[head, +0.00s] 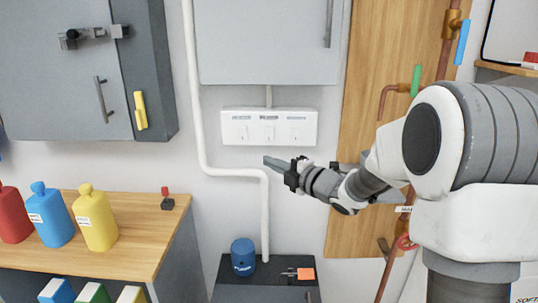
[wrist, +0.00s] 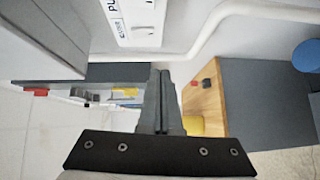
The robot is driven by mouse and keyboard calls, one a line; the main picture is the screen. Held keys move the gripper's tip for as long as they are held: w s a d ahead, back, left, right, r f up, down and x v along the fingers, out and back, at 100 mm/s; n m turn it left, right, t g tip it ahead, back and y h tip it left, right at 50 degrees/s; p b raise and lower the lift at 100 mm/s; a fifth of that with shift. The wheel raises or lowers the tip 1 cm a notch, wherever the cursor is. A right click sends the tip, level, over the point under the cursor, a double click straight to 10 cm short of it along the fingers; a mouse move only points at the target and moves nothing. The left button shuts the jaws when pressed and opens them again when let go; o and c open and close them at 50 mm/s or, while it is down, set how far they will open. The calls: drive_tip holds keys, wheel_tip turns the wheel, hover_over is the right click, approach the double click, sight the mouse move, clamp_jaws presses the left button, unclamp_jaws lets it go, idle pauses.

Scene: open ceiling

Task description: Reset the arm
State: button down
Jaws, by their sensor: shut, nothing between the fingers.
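My gripper (head: 277,164) is at the end of my white and grey arm, in the middle of the head view. It points left, in front of the wall just below the white switch panel. Its fingers are shut with nothing between them. In the wrist view my gripper (wrist: 160,72) shows as two grey fingers pressed together, with free space around the tips. My arm reaches in from the right of the head view.
A white switch panel (head: 269,127) and a white pipe (head: 265,205) are on the wall near my gripper. A wooden counter (head: 135,258) with red, blue and yellow bottles stands at left. A dark cabinet (head: 230,290) bears a blue canister (head: 243,257). A grey wall cabinet (head: 60,90) hangs upper left.

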drive_tip(key=s+d+r+m+h, duration=0.5)
drive_tip(key=s+d+m+h, duration=0.7)
drive_tip(key=m, duration=0.3)
drive_tip(key=s+f+m+g, duration=0.3)
drive_tip(key=s+m+g, duration=0.15)
drive_tip(key=s, duration=0.75)
drive_tip(key=s+f+m+g, duration=0.35)
drive_tip(key=s+m, duration=0.25)
drive_tip(key=s, duration=0.6)
wheel_tip(320, 180, up, 14)
drive_tip(key=p, duration=1.5)
drive_tip(key=shift+s+d+r+t, duration=0.2)
drive_tip(key=shift+s+r+t, duration=0.05)
drive_tip(key=shift+s+t, duration=0.15)
